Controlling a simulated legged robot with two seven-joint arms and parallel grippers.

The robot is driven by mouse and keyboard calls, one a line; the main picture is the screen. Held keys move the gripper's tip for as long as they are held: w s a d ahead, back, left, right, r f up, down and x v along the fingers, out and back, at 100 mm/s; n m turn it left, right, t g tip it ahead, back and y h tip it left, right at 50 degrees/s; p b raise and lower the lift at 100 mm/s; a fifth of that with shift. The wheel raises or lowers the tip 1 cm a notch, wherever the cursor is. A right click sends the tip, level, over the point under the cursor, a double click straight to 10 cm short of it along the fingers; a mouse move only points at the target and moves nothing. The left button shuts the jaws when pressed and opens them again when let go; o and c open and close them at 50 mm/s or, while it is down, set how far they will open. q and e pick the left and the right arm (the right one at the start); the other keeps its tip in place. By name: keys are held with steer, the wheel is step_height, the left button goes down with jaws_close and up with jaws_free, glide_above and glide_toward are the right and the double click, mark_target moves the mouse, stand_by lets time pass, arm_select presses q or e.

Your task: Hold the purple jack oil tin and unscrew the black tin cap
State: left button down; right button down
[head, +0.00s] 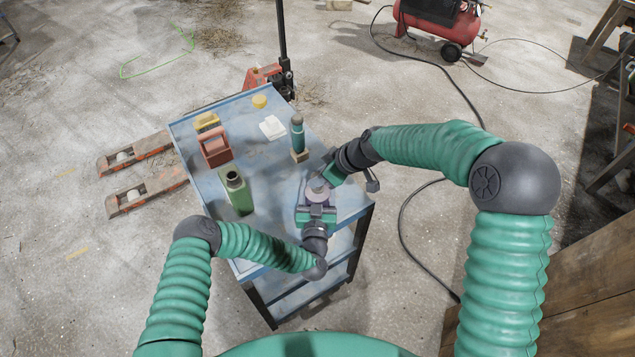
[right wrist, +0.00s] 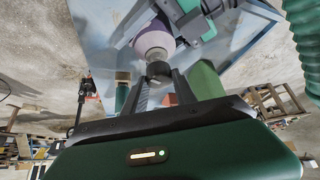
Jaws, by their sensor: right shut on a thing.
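The purple jack oil tin (head: 317,193) is over the right part of the blue cart top. It also shows in the right wrist view (right wrist: 153,43), pale purple with a whitish shoulder. My left gripper (head: 316,211) has its jaws around the tin's sides. The black tin cap (right wrist: 158,70) is at the tin's mouth end, between the fingertips of my right gripper (right wrist: 160,78), which is shut on it. In the head view my right gripper (head: 329,176) comes in from the upper right and hides the cap. I cannot tell whether the cap is loose.
On the blue cart (head: 262,152) stand a green canister (head: 237,192), a teal bottle (head: 298,136) on a wooden block, a red-brown box (head: 215,147), a yellow item (head: 207,122), a white cloth (head: 272,127) and a yellow disc (head: 260,101). A pallet jack (head: 145,180) is at left.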

arm_select(q)
steer(key=shift+s+f, duration=0.1)
steer(key=shift+f, duration=0.05)
arm_select(e)
steer(key=shift+r, duration=3)
arm_select(q)
steer(key=c, duration=0.5)
jaws_free()
steer(key=shift+o, duration=1.4)
steer(key=s, duration=1.1)
steer(key=shift+s+a, duration=0.2)
steer(key=shift+s, duration=0.15)
